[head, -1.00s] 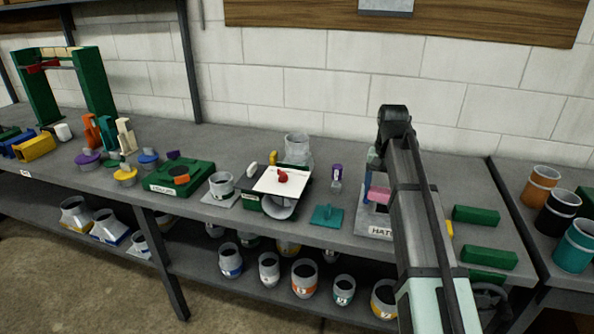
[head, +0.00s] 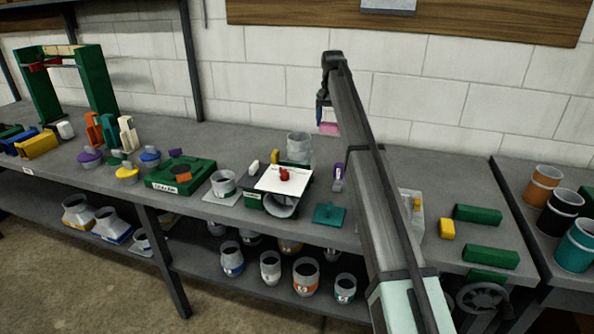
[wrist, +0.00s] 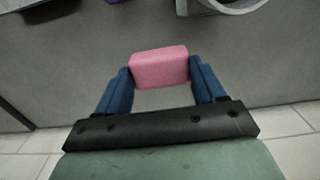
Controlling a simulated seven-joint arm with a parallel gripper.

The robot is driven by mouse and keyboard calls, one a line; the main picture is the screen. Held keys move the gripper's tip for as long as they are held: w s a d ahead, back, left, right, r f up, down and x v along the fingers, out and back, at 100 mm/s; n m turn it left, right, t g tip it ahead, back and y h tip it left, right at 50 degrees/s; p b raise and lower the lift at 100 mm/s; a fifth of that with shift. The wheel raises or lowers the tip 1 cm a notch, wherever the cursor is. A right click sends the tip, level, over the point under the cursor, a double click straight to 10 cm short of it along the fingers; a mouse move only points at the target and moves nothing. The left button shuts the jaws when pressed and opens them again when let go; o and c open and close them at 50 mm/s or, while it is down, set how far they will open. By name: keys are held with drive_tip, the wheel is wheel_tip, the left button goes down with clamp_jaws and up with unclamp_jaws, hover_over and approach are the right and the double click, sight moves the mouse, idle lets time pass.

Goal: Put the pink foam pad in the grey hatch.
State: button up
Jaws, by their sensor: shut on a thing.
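My gripper (head: 326,117) is shut on the pink foam pad (head: 328,128) and holds it up in the air above the back of the bench, in front of the block wall. In the wrist view the pink pad (wrist: 158,67) sits between the two blue fingers (wrist: 159,80), its far end sticking out past the tips. The grey hatch plate (head: 414,228) is on the bench behind my arm. Only its right part shows, and its label and opening are hidden.
On the bench left of my arm are a white board with a red knob (head: 284,176), a teal block (head: 329,215) and a grey collar (head: 224,184). A yellow block (head: 447,229) and green bars (head: 490,257) lie to the right. Bare bench lies between them.

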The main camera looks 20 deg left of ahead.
wheel_tip(320, 180, down, 18)
drive_tip(key=shift+w+r, duration=0.1)
drive_tip(key=shift+w, duration=0.05)
idle(0.7)
drive_tip(key=o, duration=1)
drive_tip(key=shift+f, duration=0.2)
wheel_tip(320, 180, up, 11)
drive_tip(key=shift+r, duration=0.5)
drive_tip(key=shift+c, duration=0.3)
drive_tip(key=shift+r, duration=0.15)
drive_tip(key=c, duration=0.3)
